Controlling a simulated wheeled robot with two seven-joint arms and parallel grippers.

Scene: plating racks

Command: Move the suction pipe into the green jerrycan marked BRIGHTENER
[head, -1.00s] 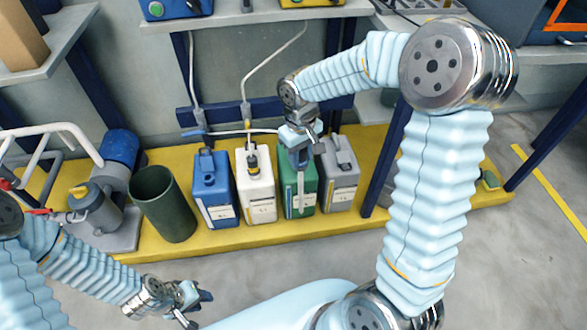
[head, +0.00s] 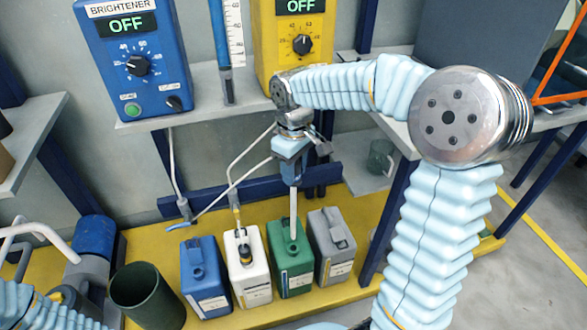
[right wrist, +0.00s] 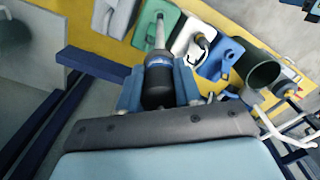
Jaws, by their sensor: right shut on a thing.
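The green jerrycan (head: 297,277) stands third in the row, between the white and grey ones; its label is not readable. My right gripper (head: 291,160) is shut on the suction pipe (head: 293,205) and holds it upright above this can. The pipe's lower end meets the area of the can's mouth; I cannot tell whether it is inside or just above. In the right wrist view the jaws grip the pipe's dark body (right wrist: 158,82), and its pale tube (right wrist: 160,32) points at the green jerrycan (right wrist: 147,14). My left gripper is out of view.
The blue (head: 203,283), white (head: 246,275) and grey (head: 333,255) jerrycans stand close beside it on the yellow platform (head: 262,212). A white hose (head: 232,184) runs left from the pipe. A dark green bin (head: 142,299) stands left. A blue BRIGHTENER control box (head: 138,60) sits above.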

